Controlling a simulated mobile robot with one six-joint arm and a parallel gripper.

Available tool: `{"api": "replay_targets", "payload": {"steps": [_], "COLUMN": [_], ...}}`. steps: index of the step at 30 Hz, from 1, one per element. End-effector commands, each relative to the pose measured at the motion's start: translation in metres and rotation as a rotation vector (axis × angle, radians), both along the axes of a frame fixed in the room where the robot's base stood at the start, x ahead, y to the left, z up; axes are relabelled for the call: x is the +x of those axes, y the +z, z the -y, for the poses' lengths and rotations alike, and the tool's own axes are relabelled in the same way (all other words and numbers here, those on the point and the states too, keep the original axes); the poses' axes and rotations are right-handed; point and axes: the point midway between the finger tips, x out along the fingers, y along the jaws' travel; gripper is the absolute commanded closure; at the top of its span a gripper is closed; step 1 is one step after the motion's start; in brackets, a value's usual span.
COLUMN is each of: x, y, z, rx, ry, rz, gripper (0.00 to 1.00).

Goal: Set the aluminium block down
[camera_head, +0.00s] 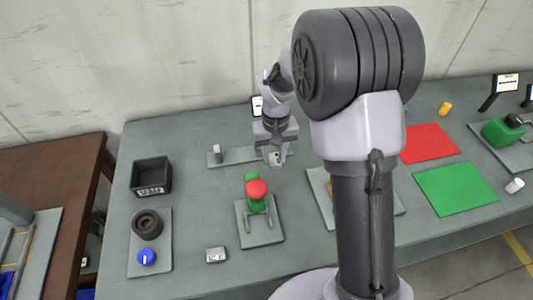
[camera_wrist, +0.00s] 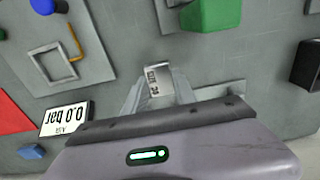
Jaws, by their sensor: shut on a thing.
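The aluminium block (camera_wrist: 160,80) is a small silver piece with dark print on its face. My gripper (camera_wrist: 158,92) is shut on it, with a finger on each side. In the head view my gripper (camera_head: 274,150) holds the block (camera_head: 275,159) over the back middle of the bench, near the right end of a narrow grey plate (camera_head: 240,158). I cannot tell whether the block touches the surface below.
A green fixture with a red knob (camera_head: 257,189) stands in front of my gripper. A black bin (camera_head: 152,176), a plate with a dark ring (camera_head: 147,223) and a small labelled silver piece (camera_head: 216,255) are leftward. Red (camera_head: 428,143) and green (camera_head: 456,189) mats lie right.

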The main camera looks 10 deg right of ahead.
Motion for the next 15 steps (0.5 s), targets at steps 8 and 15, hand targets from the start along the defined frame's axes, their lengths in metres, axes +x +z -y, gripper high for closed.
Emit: {"api": "replay_targets", "payload": {"steps": [8, 15], "x": [-0.001, -0.001], "y": [-0.055, -0.101], "z": [0.0, 0.0], "rx": [0.0, 0.0], "ry": [0.001, 0.0], "rz": [-0.004, -0.003], "gripper": [1.0, 1.0]}}
